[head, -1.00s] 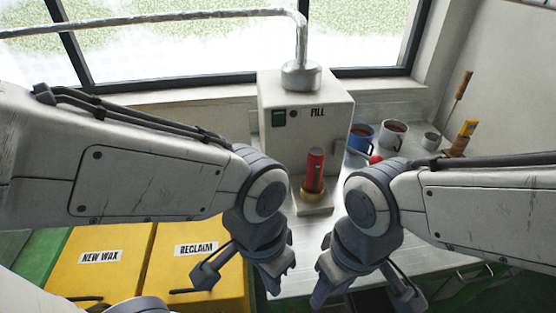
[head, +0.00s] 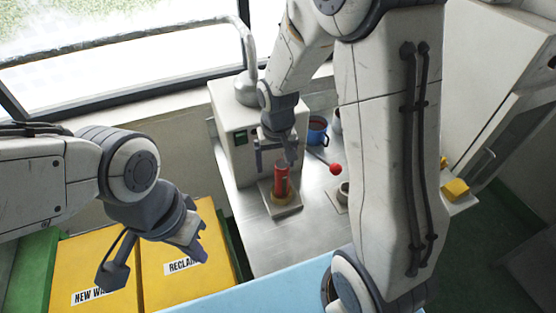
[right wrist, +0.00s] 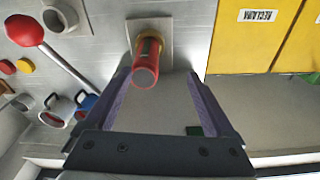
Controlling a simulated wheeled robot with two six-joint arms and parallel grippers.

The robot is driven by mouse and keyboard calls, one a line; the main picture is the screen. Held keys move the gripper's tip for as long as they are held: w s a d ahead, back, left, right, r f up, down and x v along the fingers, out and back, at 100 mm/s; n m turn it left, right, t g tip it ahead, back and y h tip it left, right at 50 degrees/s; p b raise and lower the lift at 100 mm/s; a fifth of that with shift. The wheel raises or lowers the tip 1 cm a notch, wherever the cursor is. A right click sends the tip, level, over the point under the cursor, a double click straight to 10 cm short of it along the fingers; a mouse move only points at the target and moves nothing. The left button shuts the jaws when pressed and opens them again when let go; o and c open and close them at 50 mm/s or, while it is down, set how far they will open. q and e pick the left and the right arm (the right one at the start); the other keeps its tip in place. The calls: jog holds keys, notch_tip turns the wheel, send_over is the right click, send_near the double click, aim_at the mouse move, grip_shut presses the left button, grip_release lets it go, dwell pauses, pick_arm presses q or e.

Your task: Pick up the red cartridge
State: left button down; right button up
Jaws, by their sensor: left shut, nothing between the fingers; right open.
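The red cartridge (head: 281,181) stands upright in a brass-coloured ring on the small base in front of the white FILL machine (head: 236,130). In the right wrist view the cartridge (right wrist: 147,62) lies ahead, between the lines of the two open fingers and closer to the left one. My right gripper (head: 277,160) is open and empty, pointing down just above the cartridge and partly covering the view of its top. It shows in the right wrist view too (right wrist: 157,75). My left gripper (head: 198,252) is shut and empty over the yellow RECLAIM bin (head: 215,225).
The yellow NEW WAX bin (head: 105,250) stands left of the RECLAIM bin. A blue mug (head: 317,130) and a red ball-topped tool (head: 335,169) are right of the cartridge on the metal table (head: 265,238). My right arm hides much of the table's right side.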

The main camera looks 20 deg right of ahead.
aim_at(281, 166)
jog(key=shift+w+d+f+m+p, duration=0.15)
jog(key=shift+w+d+f, duration=0.15)
jog(key=shift+d, duration=0.2)
jog(key=shift+w+d+f+m+p, duration=0.15)
jog(key=shift+w+d, duration=0.15)
jog(key=shift+d, duration=0.2)
jog(key=f, duration=0.3)
jog(key=shift+w+f, duration=0.2)
jog(key=shift+f, duration=0.15)
jog(key=shift+d+f+p, duration=0.1)
jog(key=shift+f+p, duration=0.4)
jog(key=shift+f, duration=0.25)
jog(key=shift+w+d+f+p, duration=0.1)
jog(key=shift+w+f+p, duration=0.1)
jog(key=shift+f, duration=0.95)
jog(key=shift+w+d+f+p, duration=0.1)
jog(key=shift+f+p, duration=0.05)
jog(key=shift+f, duration=1)
pick_arm(q)
notch_tip(281, 166, up, 3)
jog(key=shift+r, duration=0.1)
pick_arm(e)
grip_shut()
